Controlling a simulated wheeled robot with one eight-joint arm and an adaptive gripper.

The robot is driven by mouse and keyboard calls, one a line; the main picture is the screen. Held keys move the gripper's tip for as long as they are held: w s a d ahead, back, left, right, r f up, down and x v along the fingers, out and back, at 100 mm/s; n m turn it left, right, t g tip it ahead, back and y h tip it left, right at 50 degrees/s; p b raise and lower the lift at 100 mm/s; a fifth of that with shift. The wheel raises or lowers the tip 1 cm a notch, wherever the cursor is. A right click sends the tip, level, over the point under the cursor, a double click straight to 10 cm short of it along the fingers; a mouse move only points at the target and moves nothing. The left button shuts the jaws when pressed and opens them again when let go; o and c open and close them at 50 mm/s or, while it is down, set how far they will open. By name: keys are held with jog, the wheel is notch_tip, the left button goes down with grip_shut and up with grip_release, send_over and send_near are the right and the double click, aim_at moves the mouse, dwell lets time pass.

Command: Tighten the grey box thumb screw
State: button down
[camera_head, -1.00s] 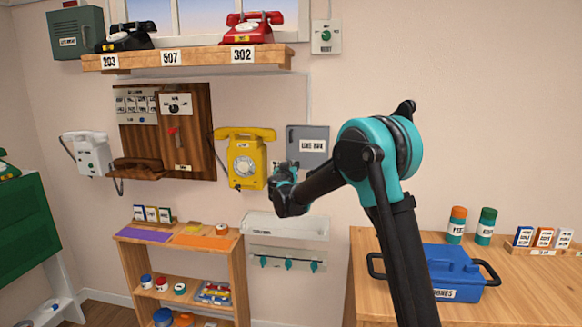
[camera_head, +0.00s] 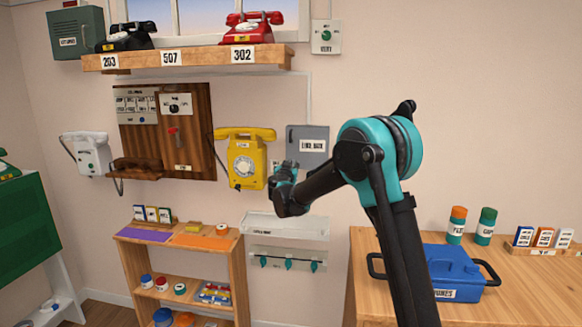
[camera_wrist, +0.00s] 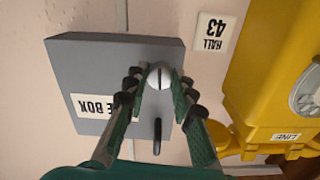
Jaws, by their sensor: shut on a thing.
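The grey box (camera_head: 306,140) is on the wall right of the yellow phone. In the wrist view the grey box (camera_wrist: 82,72) appears turned upside down, with a white label partly hidden by a finger. The thumb screw (camera_wrist: 159,76) is a round pale knob with a dark slot across it, on the box's face near one edge. My gripper (camera_wrist: 159,86) is shut on the thumb screw, one finger on each side. In the head view my gripper (camera_head: 284,174) is at the box's lower edge and its fingertips are hard to make out.
A yellow phone (camera_head: 244,157) hangs close to the left of the box. In the wrist view a dark handle-like piece (camera_wrist: 157,136) sticks out below the screw. The wall above the box is bare apart from a conduit.

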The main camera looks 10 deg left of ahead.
jog(key=c, duration=1.3)
grip_release()
jog(key=shift+o, duration=0.2)
jog(key=s, duration=1.2)
jog(key=shift+a, duration=0.2)
jog(key=shift+f, duration=0.1)
